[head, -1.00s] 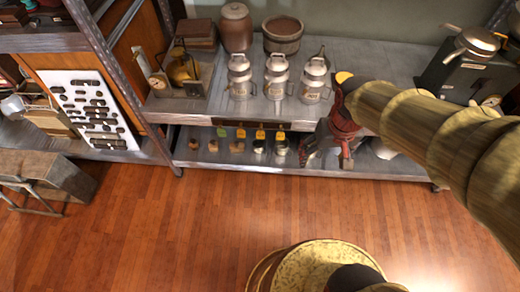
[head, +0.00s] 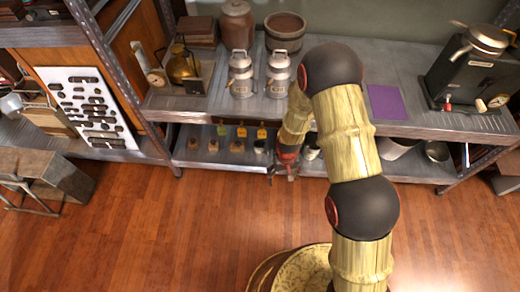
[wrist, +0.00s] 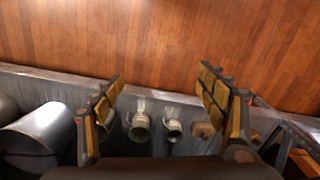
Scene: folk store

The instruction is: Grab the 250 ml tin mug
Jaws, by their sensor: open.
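Two small metal mugs stand side by side on the lower shelf. In the wrist view, one mug (wrist: 140,126) is near the left finger and the other mug (wrist: 173,129) is right of it. One metal mug (head: 259,147) shows in the head view, just left of my gripper (head: 286,162); my arm hides the spot beside it. I cannot read which is the 250 ml one. In the wrist view my gripper (wrist: 163,88) is open and empty, its fingers spread on either side of the mugs, with no contact visible.
Several small wooden cups (head: 213,146) stand left of the mugs, below hanging tags (head: 241,132). Milk cans (head: 241,75) stand on the upper shelf (head: 215,102), whose edge overhangs the lower one. A large grey cylinder (wrist: 35,130) lies left in the wrist view. The wooden floor (head: 150,220) is clear.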

